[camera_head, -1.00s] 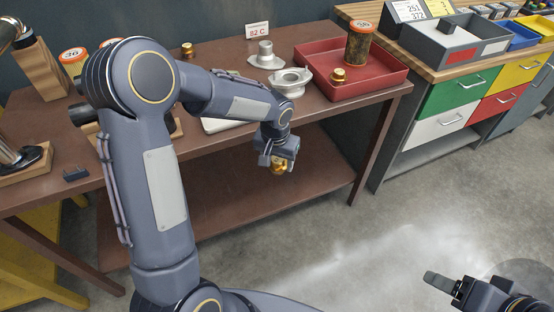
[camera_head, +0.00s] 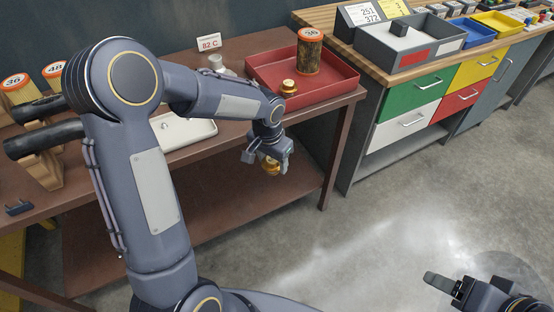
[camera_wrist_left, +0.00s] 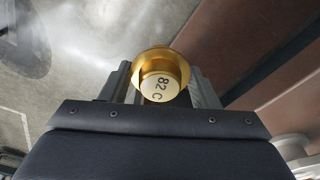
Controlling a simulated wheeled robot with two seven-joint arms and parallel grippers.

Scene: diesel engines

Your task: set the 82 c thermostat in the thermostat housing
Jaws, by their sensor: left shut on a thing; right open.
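The 82 C thermostat (camera_head: 271,167) is a small brass piece with a flanged rim. In the left wrist view its pale end face (camera_wrist_left: 160,86) reads "82 C". My left gripper (camera_head: 268,154) is shut on it and holds it in the air just beyond the brown table's front edge. A light grey round part at the lower right of the left wrist view (camera_wrist_left: 293,148) may be the housing. My right gripper (camera_head: 452,287) is open and empty over the floor at lower right.
An "82 C" sign (camera_head: 209,42) stands behind a grey domed part (camera_head: 217,63). A drawer bench (camera_head: 412,120) stands at right.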

